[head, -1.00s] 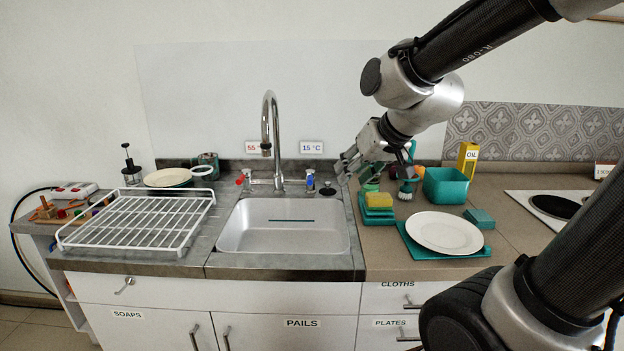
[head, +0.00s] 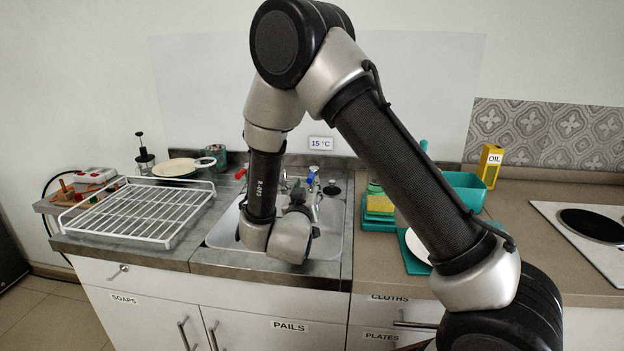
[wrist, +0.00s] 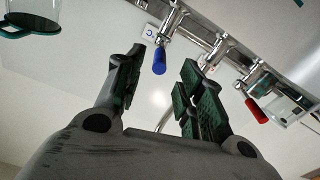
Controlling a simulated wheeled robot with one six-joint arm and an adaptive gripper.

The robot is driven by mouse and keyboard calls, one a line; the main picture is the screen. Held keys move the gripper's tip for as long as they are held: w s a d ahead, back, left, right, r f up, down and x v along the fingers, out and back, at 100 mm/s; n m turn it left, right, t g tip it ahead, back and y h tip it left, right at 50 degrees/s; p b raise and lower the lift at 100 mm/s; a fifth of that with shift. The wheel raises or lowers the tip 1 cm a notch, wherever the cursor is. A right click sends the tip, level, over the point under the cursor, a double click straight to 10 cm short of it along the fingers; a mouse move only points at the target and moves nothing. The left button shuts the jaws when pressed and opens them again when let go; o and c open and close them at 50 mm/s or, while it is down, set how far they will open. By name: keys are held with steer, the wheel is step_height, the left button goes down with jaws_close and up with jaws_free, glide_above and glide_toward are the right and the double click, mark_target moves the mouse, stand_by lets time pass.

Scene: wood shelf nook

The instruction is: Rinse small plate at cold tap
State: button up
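The blue tap handle (head: 311,176), beside the 15 °C label (head: 320,143), stands behind the sink. In the wrist view the blue handle (wrist: 159,62) shows in the gap between my fingertips, with no clear contact. My gripper (wrist: 162,65) is open and empty; in the head view it reaches over the sink toward the tap. A white plate (head: 416,243) lies on a teal board at right, mostly hidden behind my arm. A cream plate (head: 176,167) lies at the back left. I cannot tell which is the small plate. My arm hides the spout.
The red tap handle (head: 240,173) is left of the blue one and also shows in the wrist view (wrist: 256,110). The sink (head: 328,240) is partly hidden by my arm. A white rack (head: 150,213) stands left; sponges (head: 379,203) and a teal tub (head: 468,188) stand right.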

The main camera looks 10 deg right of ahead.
mark_target(311, 178)
steer(key=x, duration=0.6)
steer(key=shift+w, duration=0.35)
steer(key=shift+d, duration=0.1)
steer(key=shift+c, duration=0.3)
jaws_close()
